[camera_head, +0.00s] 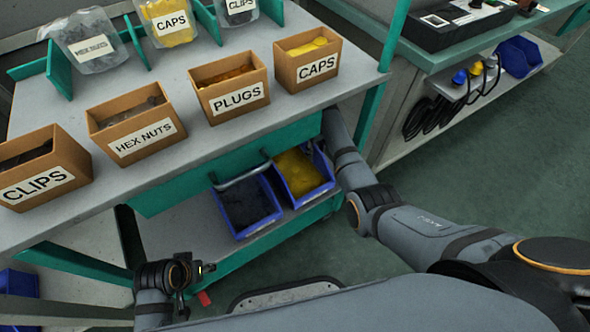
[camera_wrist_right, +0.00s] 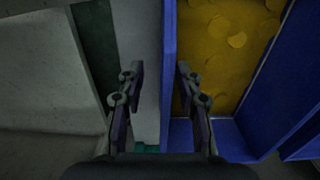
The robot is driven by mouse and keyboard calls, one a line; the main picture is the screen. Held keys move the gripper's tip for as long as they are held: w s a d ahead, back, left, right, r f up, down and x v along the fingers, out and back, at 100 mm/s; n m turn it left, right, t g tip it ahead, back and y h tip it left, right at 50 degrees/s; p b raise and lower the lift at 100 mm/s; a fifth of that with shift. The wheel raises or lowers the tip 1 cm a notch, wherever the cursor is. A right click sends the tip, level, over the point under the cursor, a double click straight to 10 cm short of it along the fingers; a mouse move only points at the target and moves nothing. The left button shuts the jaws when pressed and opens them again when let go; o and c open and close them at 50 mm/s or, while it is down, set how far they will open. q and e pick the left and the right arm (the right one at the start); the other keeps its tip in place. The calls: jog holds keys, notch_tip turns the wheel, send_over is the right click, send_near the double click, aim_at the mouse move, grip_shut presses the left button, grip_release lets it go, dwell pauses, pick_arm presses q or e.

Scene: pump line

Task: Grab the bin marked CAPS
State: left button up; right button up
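A cardboard box with a CAPS label (camera_head: 317,68) stands on the tabletop with yellow pieces in it. A clear bag of yellow pieces behind also reads CAPS (camera_head: 170,22). A blue bin of yellow pieces (camera_head: 304,176) is on the lower shelf; I see no label on it. My right arm reaches down beside this bin, and its gripper is mostly hidden in the head view. In the right wrist view my right gripper (camera_wrist_right: 158,88) is open, its fingers on either side of the blue bin wall (camera_wrist_right: 169,60). My left gripper (camera_head: 186,272) is low in front of the table; its fingers are unclear.
A blue bin with dark contents (camera_head: 247,205) stands left of the yellow one. Boxes marked PLUGS (camera_head: 236,97), HEX NUTS (camera_head: 146,140) and CLIPS (camera_head: 37,184) line the tabletop. A drawer handle (camera_head: 240,172) juts out above the shelf. Green floor is clear at right.

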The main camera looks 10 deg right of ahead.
jog(key=f, duration=0.1)
jog(key=f+b, duration=0.1)
jog(key=f, duration=0.1)
jog(key=shift+s+a+f, duration=0.2)
jog(key=shift+s+f, duration=0.05)
jog(key=shift+f, duration=0.15)
jog(key=shift+f+b, duration=0.3)
jog(key=shift+f, duration=0.05)
pick_arm(q)
jog(key=shift+w+d+f+t, duration=0.2)
jog(key=shift+f+t, duration=0.15)
jog(key=shift+f, duration=0.3)
jog(key=shift+w+d+f+t, duration=0.1)
jog(key=shift+d+f+t, duration=0.1)
jog(key=shift+f+t, duration=0.3)
jog(key=shift+f, duration=0.1)
pick_arm(e)
grip_shut()
jog(key=shift+r, duration=0.1)
